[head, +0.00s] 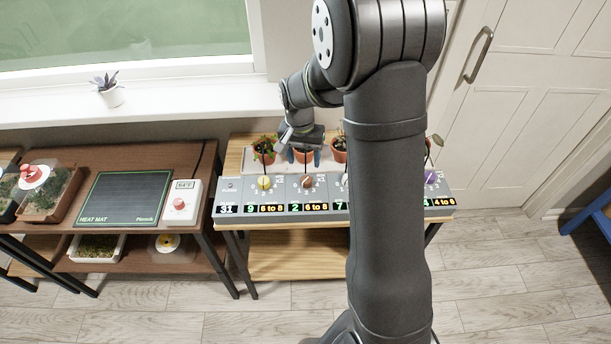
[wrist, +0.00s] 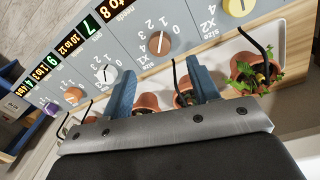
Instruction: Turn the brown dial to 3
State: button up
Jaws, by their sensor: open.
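The brown dial (head: 307,181) is on the grey control panel (head: 340,181), second from the left in the head view. In the wrist view the brown dial (wrist: 159,43) has a pale pointer line and printed numbers around it, 0 to 4. I cannot tell surely which number it points at. My gripper (head: 303,158) is behind the dial, over the row of pots. In the wrist view my gripper (wrist: 160,67) has its two blue fingers apart, with nothing held between them. The dial shows beyond the fingertips, roughly centred between them, and looks clear of them.
Yellow (wrist: 238,5), white (wrist: 105,73), orange (wrist: 73,96) and purple (wrist: 52,109) dials share the panel. Terracotta pots (head: 263,147) with black tubes stand behind it, close to my fingers. A heat mat (head: 122,198) and a white box with a red button (head: 180,203) are left.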

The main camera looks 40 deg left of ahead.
aim_at(306, 179)
jog(key=f, duration=0.8)
jog(key=shift+w+d, duration=0.15)
jog(key=shift+d, duration=0.1)
jog(key=c, duration=1)
